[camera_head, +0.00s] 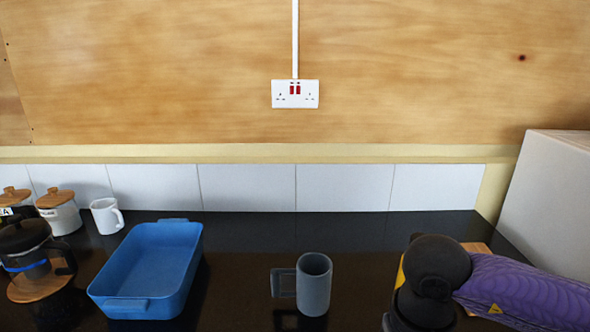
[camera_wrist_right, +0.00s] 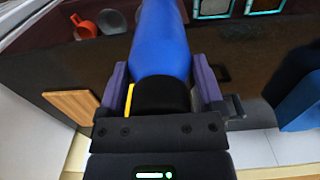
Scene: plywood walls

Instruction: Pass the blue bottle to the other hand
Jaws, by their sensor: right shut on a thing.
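The blue bottle (camera_wrist_right: 162,42) shows in the right wrist view, with a black end part (camera_wrist_right: 162,97) nearest the camera. My right gripper (camera_wrist_right: 160,72) is shut on it, one purple finger on each side of the bottle near the black part. The bottle's far end runs out of the top of that view. In the head view my right arm comes in from the right, but I cannot make out the bottle there. My left gripper is in neither view.
A blue baking dish (camera_head: 107,290) stands on the black counter (camera_head: 245,235) at left. A grey mug (camera_head: 315,284) stands front centre. A coffee press (camera_head: 25,248), canisters (camera_head: 58,213) and a white mug (camera_head: 106,216) are at far left. A white box (camera_head: 548,205) stands at right.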

